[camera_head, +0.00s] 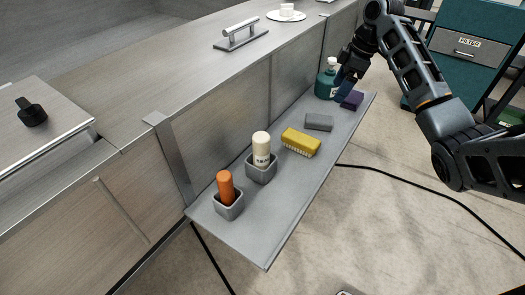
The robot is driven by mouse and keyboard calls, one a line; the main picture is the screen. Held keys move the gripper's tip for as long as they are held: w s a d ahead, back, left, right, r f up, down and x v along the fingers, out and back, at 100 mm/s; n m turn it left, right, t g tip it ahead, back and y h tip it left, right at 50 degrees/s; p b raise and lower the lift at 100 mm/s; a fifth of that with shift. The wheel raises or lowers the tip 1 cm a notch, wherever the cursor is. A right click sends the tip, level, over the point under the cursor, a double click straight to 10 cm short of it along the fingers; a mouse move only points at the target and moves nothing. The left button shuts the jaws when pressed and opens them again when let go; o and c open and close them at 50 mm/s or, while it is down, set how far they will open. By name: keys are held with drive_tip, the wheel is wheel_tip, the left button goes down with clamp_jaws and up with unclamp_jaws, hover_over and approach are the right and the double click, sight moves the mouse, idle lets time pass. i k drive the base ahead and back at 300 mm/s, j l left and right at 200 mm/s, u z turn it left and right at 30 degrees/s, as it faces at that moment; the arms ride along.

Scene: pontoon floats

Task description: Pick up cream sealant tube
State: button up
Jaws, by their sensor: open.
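The cream sealant tube (261,149) stands upright in a grey square cup (261,172) on the grey shelf, with dark lettering partly visible on its side. My gripper (345,80) is at the far end of the shelf, up and to the right of the tube and well apart from it. It is open, close to a teal bottle and a dark purple block. Its fingertips are small and partly hidden in this view.
The shelf (262,235) also bears an orange tube (225,186) in a grey cup, a yellow brush (301,142), a grey block (319,122), the purple block (352,100) and the teal bottle (325,84). A metal wall rises along its left side. A black cable (420,187) crosses the floor.

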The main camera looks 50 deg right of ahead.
sight(261, 140)
drive_tip(key=k, duration=1)
